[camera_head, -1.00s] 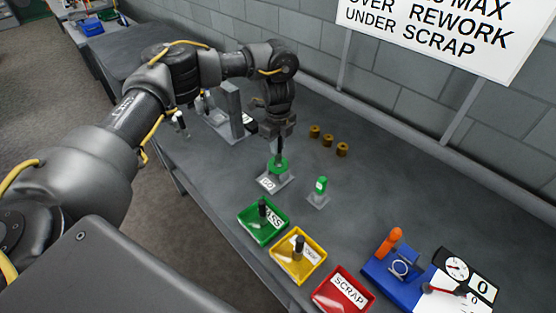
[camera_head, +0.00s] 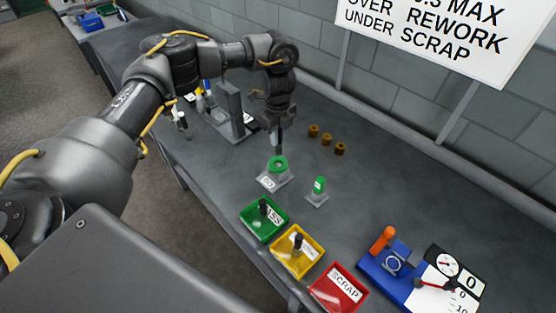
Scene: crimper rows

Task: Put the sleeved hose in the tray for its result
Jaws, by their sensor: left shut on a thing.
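My left gripper (camera_head: 275,122) points down and is shut on a short dark hose (camera_head: 278,143), the sleeved hose. The hose hangs just above the green ring of a gauge block (camera_head: 278,165); whether its lower tip still touches the ring I cannot tell. The green tray (camera_head: 250,226), marked PASS, holds a dark hose piece. The yellow tray (camera_head: 280,257) holds another dark piece with a pale band, its label partly hidden. The red tray (camera_head: 325,297), marked SCRAP, shows no hose. My right gripper is out of view.
A small stand with a green plug (camera_head: 319,186) is right of the gauge. Several brown sleeves (camera_head: 327,139) sit behind. A blue device with an orange handle (camera_head: 382,240) and a dial (camera_head: 447,265) stand at right. A grey upright fixture (camera_head: 229,109) is left of the gripper.

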